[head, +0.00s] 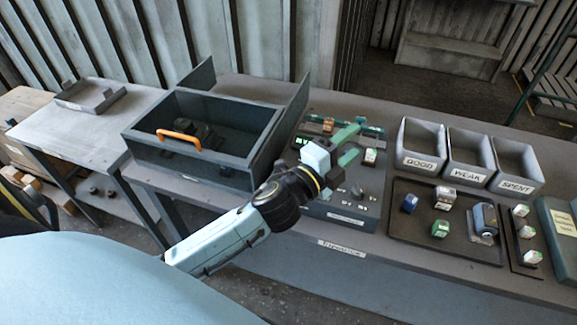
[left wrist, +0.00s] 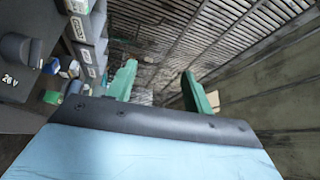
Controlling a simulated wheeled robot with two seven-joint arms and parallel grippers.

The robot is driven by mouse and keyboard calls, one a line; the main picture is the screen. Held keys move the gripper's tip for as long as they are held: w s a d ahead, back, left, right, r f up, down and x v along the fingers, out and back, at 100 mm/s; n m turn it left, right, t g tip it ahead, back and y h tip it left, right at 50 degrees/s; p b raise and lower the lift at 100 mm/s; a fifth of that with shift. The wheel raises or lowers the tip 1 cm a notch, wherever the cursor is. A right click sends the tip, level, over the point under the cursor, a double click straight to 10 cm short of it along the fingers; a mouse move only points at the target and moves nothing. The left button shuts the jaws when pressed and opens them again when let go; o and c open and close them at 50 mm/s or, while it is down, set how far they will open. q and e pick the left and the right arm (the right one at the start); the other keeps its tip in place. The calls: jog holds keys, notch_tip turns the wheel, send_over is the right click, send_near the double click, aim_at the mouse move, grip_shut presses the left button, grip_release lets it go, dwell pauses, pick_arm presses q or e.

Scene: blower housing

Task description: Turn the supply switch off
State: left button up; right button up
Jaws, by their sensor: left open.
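A grey test panel (head: 372,182) with small knobs and a white front label lies on the bench in the head view. My left gripper (head: 357,138) reaches over this panel, and its green fingers hide part of it. The fingers are apart with nothing between them in the left wrist view (left wrist: 158,85). A dark knob (left wrist: 18,47) beside a "20 V" marking shows at the left edge of the left wrist view. I cannot tell which control is the supply switch or its position. My right gripper is in neither view.
An open dark box with an orange handle (head: 180,143) stands left of the panel. Bins marked GOOD (head: 419,163), WEAK (head: 466,175) and SPENT (head: 515,186) stand to the right. A dark tray (head: 410,225) with several small parts lies in front of them.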

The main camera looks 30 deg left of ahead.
pick_arm(q)
jog(key=d+r+m+g+h, duration=0.3)
jog(key=d+r+m+h, duration=0.4)
jog(key=m+h, duration=0.5)
jog(key=s+d+f+m+g, duration=0.1)
jog(key=s+d+m+g, duration=0.1)
jog(key=m+g, duration=0.6)
jog(key=s+d+f+m+g, duration=0.15)
jog(key=m+g, duration=0.25)
jog(key=m, duration=0.7)
jog(key=w+a+f+m+g+y, duration=0.1)
jog(key=a+f+m+g+y, duration=0.2)
jog(key=a+f+m+y, duration=0.45)
jog(key=w+a+r+m+y+p, duration=0.1)
jog(key=w+a+r+m+y, duration=0.1)
jog(key=a+y, duration=1.15)
jog(key=a+f+h, duration=0.1)
jog(key=f, duration=0.3)
jog(key=a+f+h+p, duration=0.1)
jog(key=f, duration=0.3)
jog(key=a+f+h, duration=0.1)
jog(key=f+h, duration=0.1)
jog(key=f, duration=0.2)
jog(key=shift+s+f+g, duration=0.15)
jog(key=shift+s+g, duration=0.1)
jog(key=shift+g, duration=0.05)
